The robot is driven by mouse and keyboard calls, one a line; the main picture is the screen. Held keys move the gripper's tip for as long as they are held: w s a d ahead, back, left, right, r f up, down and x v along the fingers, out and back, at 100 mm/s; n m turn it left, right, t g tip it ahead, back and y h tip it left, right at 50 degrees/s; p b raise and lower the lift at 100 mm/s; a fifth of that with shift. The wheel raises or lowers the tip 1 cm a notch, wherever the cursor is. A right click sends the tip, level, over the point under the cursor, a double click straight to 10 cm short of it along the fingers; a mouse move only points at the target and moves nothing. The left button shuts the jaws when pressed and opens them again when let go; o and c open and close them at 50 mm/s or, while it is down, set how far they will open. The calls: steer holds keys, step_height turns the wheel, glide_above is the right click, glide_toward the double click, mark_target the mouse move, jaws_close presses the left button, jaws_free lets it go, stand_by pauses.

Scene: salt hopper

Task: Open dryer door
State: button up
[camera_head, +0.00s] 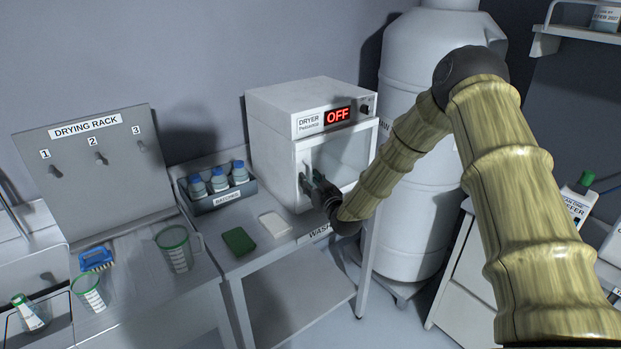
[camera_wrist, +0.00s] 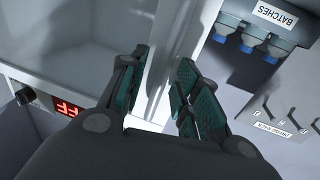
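The white dryer (camera_head: 272,108) stands on the table, with a red OFF display (camera_head: 338,115) on its upper front. Its windowed door (camera_head: 345,157) looks closed, though a small gap would be hard to see. The door's upright handle (camera_head: 303,186) is at the door's left side. My gripper (camera_head: 312,182) is at this handle, partly covering the door's lower left. In the wrist view, my gripper's green-padded fingers (camera_wrist: 164,88) are apart, with the pale upright handle (camera_wrist: 161,60) seen between them. I cannot tell whether either finger touches it.
A BATCHES bin (camera_head: 222,197) with blue-capped bottles stands left of the dryer. A green sponge (camera_head: 239,241) and a white block (camera_head: 274,224) lie in front. The drying rack (camera_head: 95,185) is further left. A large white tank (camera_head: 415,215) stands close on the right.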

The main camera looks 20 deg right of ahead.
steer(key=shift+w, duration=0.2)
jaws_close()
stand_by(0.3)
